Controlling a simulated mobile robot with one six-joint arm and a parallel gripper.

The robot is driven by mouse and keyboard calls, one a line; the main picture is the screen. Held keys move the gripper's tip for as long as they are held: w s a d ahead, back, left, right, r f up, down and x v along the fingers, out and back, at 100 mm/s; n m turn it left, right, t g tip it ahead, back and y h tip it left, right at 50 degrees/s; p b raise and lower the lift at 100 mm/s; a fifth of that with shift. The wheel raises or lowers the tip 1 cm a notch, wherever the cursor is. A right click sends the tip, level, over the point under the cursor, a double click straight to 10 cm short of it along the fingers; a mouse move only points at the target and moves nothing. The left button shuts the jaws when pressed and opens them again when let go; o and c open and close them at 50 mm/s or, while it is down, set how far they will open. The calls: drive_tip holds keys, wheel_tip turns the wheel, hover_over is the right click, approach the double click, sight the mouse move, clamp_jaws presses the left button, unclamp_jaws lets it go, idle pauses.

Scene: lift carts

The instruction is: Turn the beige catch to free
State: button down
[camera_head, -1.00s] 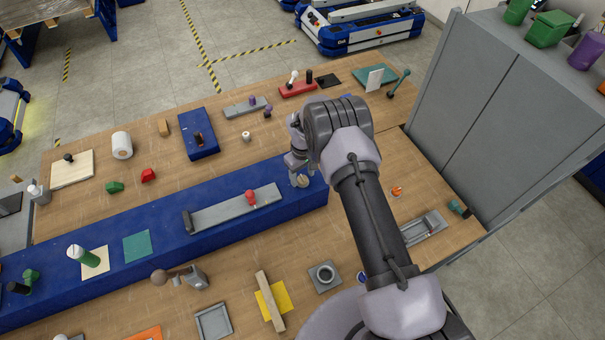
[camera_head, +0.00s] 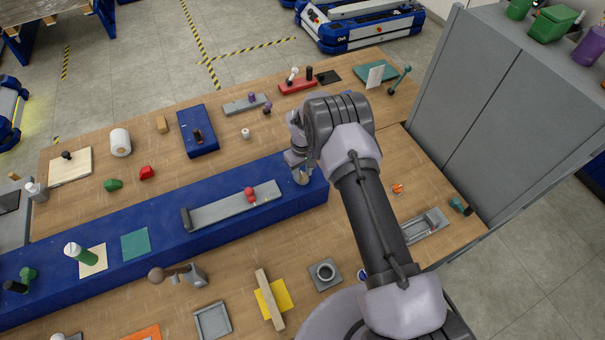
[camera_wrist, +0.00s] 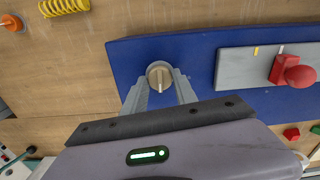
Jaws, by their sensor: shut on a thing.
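The beige catch (camera_wrist: 158,71) is a small round knob with a raised bar across it, set near the end of the long blue beam (camera_wrist: 125,62). In the wrist view the bar runs roughly up and down the picture. My gripper (camera_wrist: 161,83) has a finger on each side of the catch and is shut on it. In the head view my gripper (camera_head: 301,177) is down at the right end of the beam and mostly hides the catch.
On the same beam, a grey plate (camera_head: 222,210) carries a red knob (camera_head: 249,193); both also show right of my gripper in the wrist view. A yellow spring (camera_wrist: 64,6) and an orange piece (camera_wrist: 12,23) lie on the wooden table. A grey cabinet (camera_head: 500,100) stands at the right.

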drive_tip(key=m+b, duration=0.1)
drive_tip(key=b, duration=0.1)
drive_tip(key=m+b, duration=0.1)
drive_tip(key=shift+w+f+b, duration=0.1)
drive_tip(key=shift+f+b, duration=0.2)
drive_tip(key=shift+b, duration=0.05)
drive_tip(key=m+b, duration=0.3)
drive_tip(key=b, duration=0.1)
drive_tip(key=shift+m+b, duration=0.35)
drive_tip(key=shift+m, duration=0.05)
drive_tip(key=m+b, duration=0.4)
drive_tip(key=shift+r, duration=0.15)
drive_tip(key=shift+r+m+b, duration=0.15)
drive_tip(key=shift+m+b, duration=0.95)
drive_tip(key=shift+m, duration=0.2)
drive_tip(key=shift+r, duration=0.1)
drive_tip(key=c, duration=1)
unclamp_jaws()
drive_tip(key=shift+o, duration=0.2)
